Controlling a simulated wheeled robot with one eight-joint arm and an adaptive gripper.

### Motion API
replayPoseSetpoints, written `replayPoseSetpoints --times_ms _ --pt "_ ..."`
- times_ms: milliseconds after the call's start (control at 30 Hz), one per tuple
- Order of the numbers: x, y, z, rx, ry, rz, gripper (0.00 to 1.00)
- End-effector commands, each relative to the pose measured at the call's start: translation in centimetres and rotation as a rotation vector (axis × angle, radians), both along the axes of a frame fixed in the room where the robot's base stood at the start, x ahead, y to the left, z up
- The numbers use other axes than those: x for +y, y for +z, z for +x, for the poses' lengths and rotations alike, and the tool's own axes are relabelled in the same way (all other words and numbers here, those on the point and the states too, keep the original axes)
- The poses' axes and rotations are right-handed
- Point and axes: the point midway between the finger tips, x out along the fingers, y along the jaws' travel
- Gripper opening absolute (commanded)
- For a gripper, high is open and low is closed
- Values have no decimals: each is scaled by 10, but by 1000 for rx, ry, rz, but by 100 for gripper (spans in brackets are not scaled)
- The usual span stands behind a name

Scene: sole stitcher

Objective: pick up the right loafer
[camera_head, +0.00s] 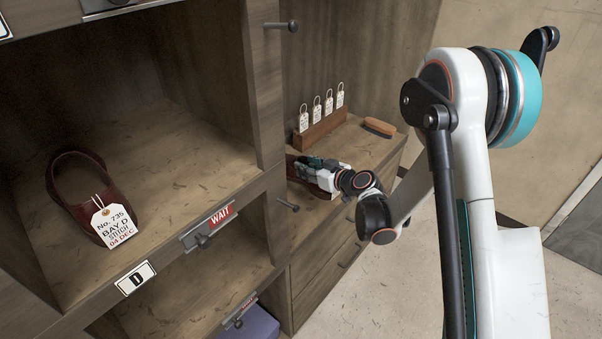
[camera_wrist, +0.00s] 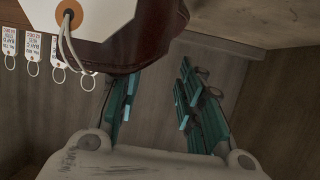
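A dark red loafer (camera_head: 72,185) sits in the open bay marked D at the left, with a white tag reading No. 735, BAY D, STITCH, 04 DEC. A second dark reddish-brown shoe (camera_wrist: 150,38) fills the top of the wrist view, with a blank-looking tag (camera_wrist: 95,12) on a string. In the head view it is mostly hidden by my gripper (camera_head: 310,170) on the counter at the right. In the wrist view my gripper (camera_wrist: 159,72) has its teal fingers apart. The left fingertip meets the shoe's lower edge in the picture; I cannot tell whether they touch.
A wooden rack (camera_head: 322,127) with several hanging tags stands at the back of the counter (camera_head: 362,148), beside a brush (camera_head: 380,127). A wooden divider and knobs (camera_head: 291,25) lie left of my arm. A purple box (camera_head: 250,323) is in the lower bay. Floor at right is clear.

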Motion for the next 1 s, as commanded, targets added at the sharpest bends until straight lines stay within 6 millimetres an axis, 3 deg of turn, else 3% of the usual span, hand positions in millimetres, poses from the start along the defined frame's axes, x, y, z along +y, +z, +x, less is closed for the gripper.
replayPoseSetpoints --times_ms 300,600,767,1000 --pt "24 -17 32 0 1 0 34" --pt "26 -16 35 0 0 0 34" --pt "26 -16 35 0 0 0 0" --pt "26 -17 35 0 1 -1 0"
